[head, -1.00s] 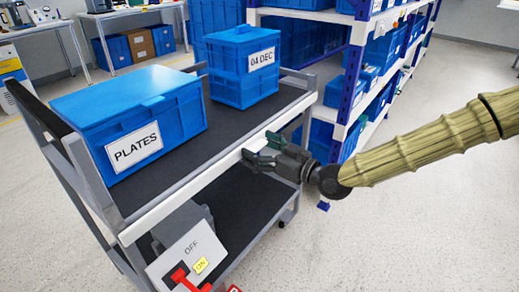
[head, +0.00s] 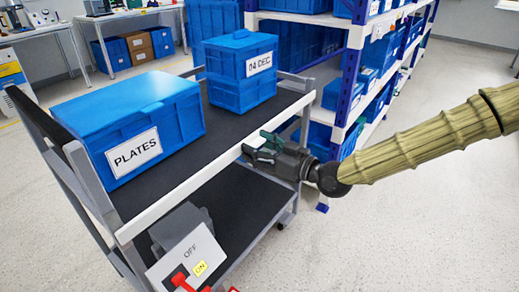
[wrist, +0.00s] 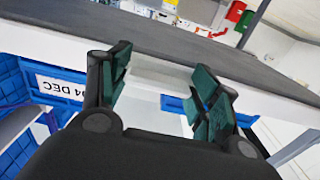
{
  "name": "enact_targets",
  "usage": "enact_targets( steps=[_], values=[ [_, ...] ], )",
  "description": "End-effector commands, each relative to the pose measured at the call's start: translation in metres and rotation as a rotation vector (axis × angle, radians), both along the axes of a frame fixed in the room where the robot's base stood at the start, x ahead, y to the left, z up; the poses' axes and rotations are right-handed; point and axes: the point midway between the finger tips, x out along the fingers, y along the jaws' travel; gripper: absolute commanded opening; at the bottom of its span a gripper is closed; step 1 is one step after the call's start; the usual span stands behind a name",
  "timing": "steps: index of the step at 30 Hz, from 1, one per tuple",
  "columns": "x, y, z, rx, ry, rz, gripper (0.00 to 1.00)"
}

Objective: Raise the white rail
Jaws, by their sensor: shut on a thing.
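The white rail (head: 180,193) runs along the near edge of the upper deck of a grey cart, sloping up to the right in the head view. In the wrist view the white rail (wrist: 50,38) crosses behind and between the green-padded fingers of my gripper (wrist: 162,66). The fingers stand some width apart with the rail's edge between them. The exact contact is partly hidden by the fingers.
A blue bin labelled PLATES (head: 135,125) and stacked blue bins labelled 04 DEC (head: 240,72) stand on the deck. A switch panel with a red handle (head: 183,282) is below the rail's near end. Blue shelving (head: 345,75) stands behind; floor at right is clear.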

Motion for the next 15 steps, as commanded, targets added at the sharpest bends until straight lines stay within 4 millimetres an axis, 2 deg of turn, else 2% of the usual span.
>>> enact_targets(
  steps=[1,6,9,15],
  values=[
    [0.002,0.002,0.018,0.003,-0.008,0.000,0.19],
    [0.002,0.002,0.045,0.002,-0.010,0.000,0.19],
    [0.002,0.002,0.053,0.002,-0.009,-0.001,0.19],
    [0.003,0.001,0.055,0.005,-0.012,-0.003,0.19]
  ],
)
